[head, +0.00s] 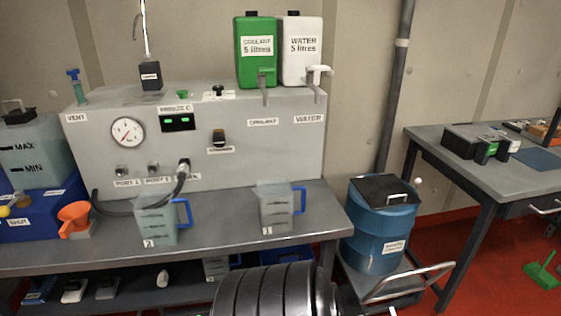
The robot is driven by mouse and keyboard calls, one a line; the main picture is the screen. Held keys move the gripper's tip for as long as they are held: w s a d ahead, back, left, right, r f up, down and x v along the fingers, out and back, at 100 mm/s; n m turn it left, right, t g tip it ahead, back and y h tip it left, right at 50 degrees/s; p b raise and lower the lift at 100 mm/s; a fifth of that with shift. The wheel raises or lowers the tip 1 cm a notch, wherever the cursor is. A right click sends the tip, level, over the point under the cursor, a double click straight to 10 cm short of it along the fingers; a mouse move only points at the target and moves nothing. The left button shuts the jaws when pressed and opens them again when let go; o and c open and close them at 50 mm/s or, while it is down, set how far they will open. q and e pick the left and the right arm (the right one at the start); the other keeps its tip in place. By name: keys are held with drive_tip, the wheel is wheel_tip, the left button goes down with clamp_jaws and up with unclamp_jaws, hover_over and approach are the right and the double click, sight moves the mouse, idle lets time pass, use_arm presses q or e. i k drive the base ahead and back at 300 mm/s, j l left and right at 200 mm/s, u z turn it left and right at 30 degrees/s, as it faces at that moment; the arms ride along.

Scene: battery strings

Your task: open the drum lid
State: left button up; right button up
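The blue drum (378,235) stands to the right of the grey bench, with a white label on its side. Its black lid (375,187) lies flat over the top and looks closed. A small pale handle (397,198) is on the lid's front right part, and a white knob (418,181) shows at the drum's right edge. A dark ribbed part at the bottom middle looks like part of my own arm. Neither gripper's fingers can be seen, and nothing of mine touches the lid.
The drum stands on a low cart with a metal handle (410,282). A dark pipe (393,95) rises behind the drum. A second table (470,171) stands right, with red floor between.

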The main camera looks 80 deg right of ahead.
sight(383, 191)
drive_tip(key=z, duration=3.55)
drive_tip(key=i+l+u, duration=0.1)
drive_tip(key=i+l, duration=0.65)
drive_tip(key=l, duration=0.1)
